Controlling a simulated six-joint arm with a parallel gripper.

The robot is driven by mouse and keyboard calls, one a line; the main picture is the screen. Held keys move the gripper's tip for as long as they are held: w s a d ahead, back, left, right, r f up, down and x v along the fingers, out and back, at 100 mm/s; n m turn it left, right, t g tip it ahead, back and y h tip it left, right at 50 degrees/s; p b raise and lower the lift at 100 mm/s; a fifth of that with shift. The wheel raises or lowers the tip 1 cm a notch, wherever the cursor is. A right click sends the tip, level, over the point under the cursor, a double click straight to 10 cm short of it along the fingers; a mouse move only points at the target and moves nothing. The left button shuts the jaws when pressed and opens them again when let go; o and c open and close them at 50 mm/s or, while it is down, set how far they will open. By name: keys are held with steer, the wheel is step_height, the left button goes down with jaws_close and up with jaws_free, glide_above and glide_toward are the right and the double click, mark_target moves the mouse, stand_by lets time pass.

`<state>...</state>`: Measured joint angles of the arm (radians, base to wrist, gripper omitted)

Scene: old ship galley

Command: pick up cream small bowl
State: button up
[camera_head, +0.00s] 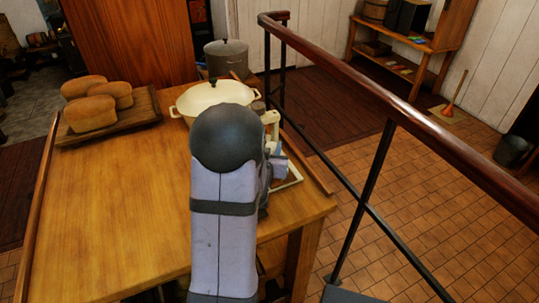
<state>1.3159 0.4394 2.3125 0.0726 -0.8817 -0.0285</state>
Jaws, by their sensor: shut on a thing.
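My arm reaches over the wooden table and blocks much of its right side. Blue-grey wrist parts show just right of the arm, but my gripper's fingers are hidden behind it. I cannot make out the cream small bowl. A small cream-coloured piece (271,119) shows just right of my arm's dark round joint; I cannot tell what it belongs to. What the gripper holds is hidden.
The wooden table (130,200) has raised side rails and is clear at left front. Loaves (93,114) sit on a board (146,108). A cream lidded pot (192,101) and a grey pot (226,56) stand behind my arm. A railing (400,107) runs along the right.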

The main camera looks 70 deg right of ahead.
steer(key=shift+r, duration=3.1)
